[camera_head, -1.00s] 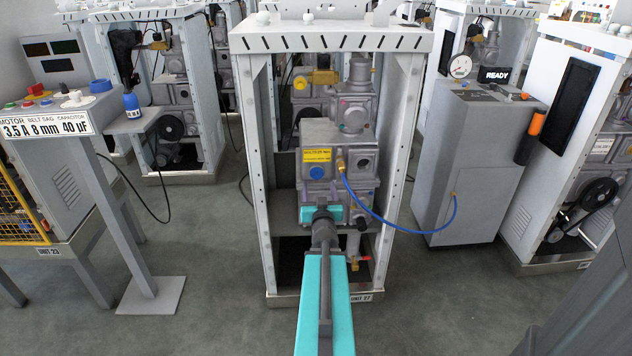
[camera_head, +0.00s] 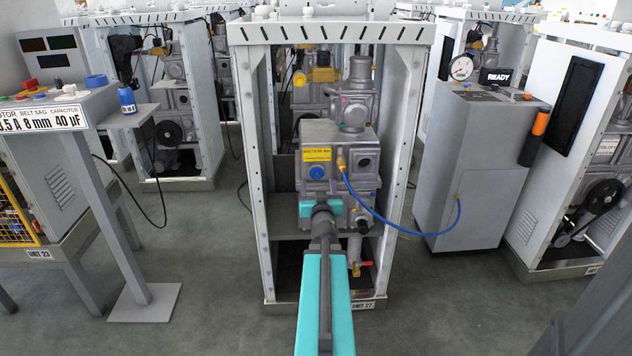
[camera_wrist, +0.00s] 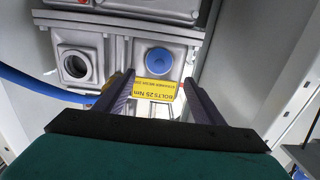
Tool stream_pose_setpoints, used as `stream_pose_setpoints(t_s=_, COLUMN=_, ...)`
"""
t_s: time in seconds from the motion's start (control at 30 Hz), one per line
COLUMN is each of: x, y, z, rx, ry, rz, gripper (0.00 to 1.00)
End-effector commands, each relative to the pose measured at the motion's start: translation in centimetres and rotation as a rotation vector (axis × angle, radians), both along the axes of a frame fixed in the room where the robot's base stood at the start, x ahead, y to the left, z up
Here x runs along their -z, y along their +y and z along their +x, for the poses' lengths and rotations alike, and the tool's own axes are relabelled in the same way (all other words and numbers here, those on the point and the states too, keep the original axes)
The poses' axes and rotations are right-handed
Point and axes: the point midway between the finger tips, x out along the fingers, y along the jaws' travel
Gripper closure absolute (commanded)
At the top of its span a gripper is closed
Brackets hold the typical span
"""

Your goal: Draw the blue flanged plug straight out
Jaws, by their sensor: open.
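The blue flanged plug (camera_head: 317,173) is a round blue disc seated in the front of a grey machine casing, under a yellow label. It also shows in the wrist view (camera_wrist: 159,61), where the picture is upside down and the label lies below it. My gripper (camera_head: 321,207) is in front of the casing, below the plug in the head view. In the wrist view my gripper (camera_wrist: 159,77) is open, with two dark fingers spread wide and nothing between them. The plug appears beyond the fingertips, roughly midway between them. The gap in depth cannot be told.
A white cabinet frame (camera_head: 250,180) stands around the casing, with posts on both sides. A blue hose (camera_head: 385,221) runs from a brass fitting to a grey unit (camera_head: 467,165) on the right. A round port (camera_wrist: 77,65) sits beside the plug. Open floor lies left and right.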

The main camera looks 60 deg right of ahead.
Motion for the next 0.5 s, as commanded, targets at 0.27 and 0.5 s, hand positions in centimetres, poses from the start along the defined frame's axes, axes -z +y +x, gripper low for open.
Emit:
stream_pose_setpoints(t_s=0.27, x=0.22, y=-0.50, z=0.26, rx=0.004, ry=-0.002, rz=-0.001, gripper=0.37)
stream_pose_setpoints(t_s=0.5, x=0.13, y=-0.91, z=0.36, rx=0.011, ry=-0.002, rz=-0.004, gripper=0.37)
